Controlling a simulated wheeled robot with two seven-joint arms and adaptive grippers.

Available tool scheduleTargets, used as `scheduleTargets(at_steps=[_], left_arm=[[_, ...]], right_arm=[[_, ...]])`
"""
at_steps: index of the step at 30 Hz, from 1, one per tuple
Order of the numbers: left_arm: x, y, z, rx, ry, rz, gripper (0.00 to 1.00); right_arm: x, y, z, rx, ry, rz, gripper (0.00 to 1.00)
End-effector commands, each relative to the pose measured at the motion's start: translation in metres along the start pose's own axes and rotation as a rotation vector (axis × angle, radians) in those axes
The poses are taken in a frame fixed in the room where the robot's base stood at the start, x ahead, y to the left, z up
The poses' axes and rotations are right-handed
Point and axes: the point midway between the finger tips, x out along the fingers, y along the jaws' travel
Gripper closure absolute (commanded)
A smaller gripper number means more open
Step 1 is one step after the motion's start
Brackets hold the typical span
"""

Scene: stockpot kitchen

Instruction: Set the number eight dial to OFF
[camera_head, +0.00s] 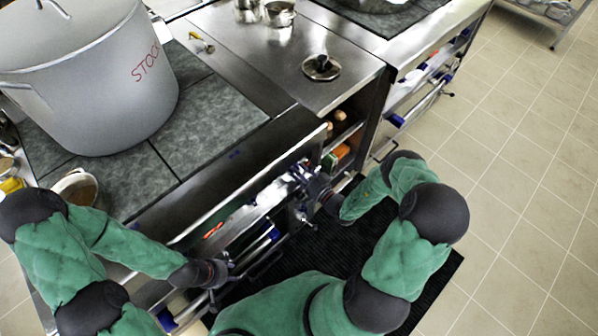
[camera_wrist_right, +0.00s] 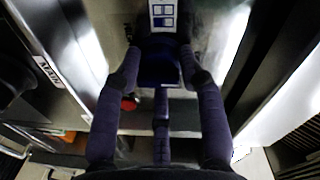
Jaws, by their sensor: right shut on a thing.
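A dark blue dial (camera_wrist_right: 160,68) is on the steel stove front in the right wrist view. A white label with blue squares (camera_wrist_right: 162,16) is just above it. I cannot read a number on the dial. My right gripper (camera_wrist_right: 161,75) is shut on the dial, with fingers on both sides of it and one below. In the head view my right gripper (camera_head: 300,180) is at the stove's front panel and hides the dial. My left gripper (camera_head: 226,278) is low at the front rail, left of the right one; its fingers are too small to read.
A large pot marked STOCK (camera_head: 95,85) stands on the grey cooktop (camera_head: 225,115). A small pot (camera_head: 76,187) is near the left arm. A round lid (camera_head: 321,67) lies on the steel counter. Tiled floor (camera_head: 510,180) is open at right.

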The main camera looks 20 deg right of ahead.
Motion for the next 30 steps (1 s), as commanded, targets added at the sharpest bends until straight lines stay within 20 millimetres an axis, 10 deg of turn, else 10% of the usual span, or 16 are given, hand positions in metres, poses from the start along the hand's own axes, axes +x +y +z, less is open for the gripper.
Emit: scheduleTargets(at_steps=[21, 22, 24, 30], left_arm=[[0.0002, -0.0001, 0.0, 0.0, 0.0, 0.0, 0.6], [0.0002, -0.0001, 0.0, 0.0, 0.0, 0.0, 0.6], [0.0002, -0.0001, 0.0, 0.0, 0.0, 0.0, 0.6], [0.0001, 0.0, 0.0, 0.0, 0.0, 0.0, 0.6]], right_arm=[[-0.0009, -0.0005, 0.0097, -0.069, -0.012, 0.002, 0.93], [-0.0009, -0.0004, 0.0099, -0.069, -0.012, 0.002, 0.55], [-0.001, -0.0004, 0.0099, -0.068, -0.012, 0.002, 0.37], [-0.0007, 0.0002, 0.006, -0.071, -0.005, 0.003, 0.37]])
